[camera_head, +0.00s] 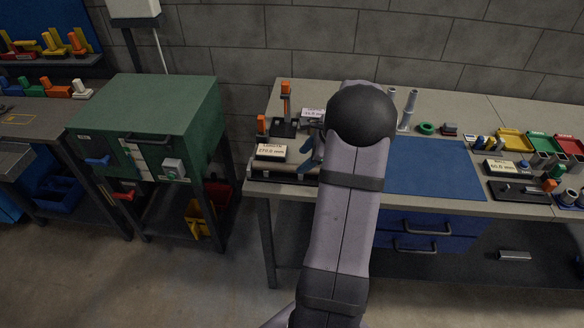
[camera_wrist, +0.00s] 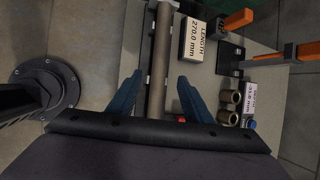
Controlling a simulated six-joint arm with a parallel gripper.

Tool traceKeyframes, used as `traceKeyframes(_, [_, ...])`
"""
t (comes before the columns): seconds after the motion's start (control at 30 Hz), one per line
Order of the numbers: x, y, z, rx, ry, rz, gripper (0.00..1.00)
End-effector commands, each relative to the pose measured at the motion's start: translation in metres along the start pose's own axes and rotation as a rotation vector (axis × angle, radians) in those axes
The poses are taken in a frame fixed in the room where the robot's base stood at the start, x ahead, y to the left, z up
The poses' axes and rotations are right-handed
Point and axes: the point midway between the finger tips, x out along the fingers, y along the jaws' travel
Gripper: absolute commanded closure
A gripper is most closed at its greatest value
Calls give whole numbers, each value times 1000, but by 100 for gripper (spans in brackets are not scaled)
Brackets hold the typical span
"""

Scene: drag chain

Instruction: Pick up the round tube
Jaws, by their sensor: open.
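The round tube (camera_wrist: 160,62) is a grey-brown rod lying lengthwise up the middle of the wrist view, in a dark fixture beside the box reading LENGTH 270.0 mm (camera_wrist: 195,40). In the head view the tube (camera_head: 275,165) lies along the left front of the bench, in front of that box. My gripper (camera_wrist: 157,86) has two blue fingers spread wide, one on each side of the tube, with visible gaps to it. It holds nothing. In the head view my gripper (camera_head: 308,152) is partly hidden behind my arm. I cannot tell its exact height over the tube.
A second readout box (camera_wrist: 235,103), two brass cylinders (camera_wrist: 229,97) and orange-handled gauges (camera_wrist: 240,19) stand right of the fingers in the wrist view. A blue mat (camera_head: 437,168) lies bare on the bench. A green cabinet (camera_head: 150,105) stands left of the bench.

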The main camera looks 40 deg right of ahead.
Motion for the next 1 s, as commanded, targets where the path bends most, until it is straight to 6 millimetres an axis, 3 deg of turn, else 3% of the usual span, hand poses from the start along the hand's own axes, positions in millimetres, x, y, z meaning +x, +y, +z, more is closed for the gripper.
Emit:
traceKeyframes(0.37, [16, 1, 2, -2, -1, 3, 55])
traceKeyframes(0.73, [56, 2, 4, -3, 0, 2, 55])
traceKeyframes(1.0, [61, 2, 4, -4, 1, 0, 55])
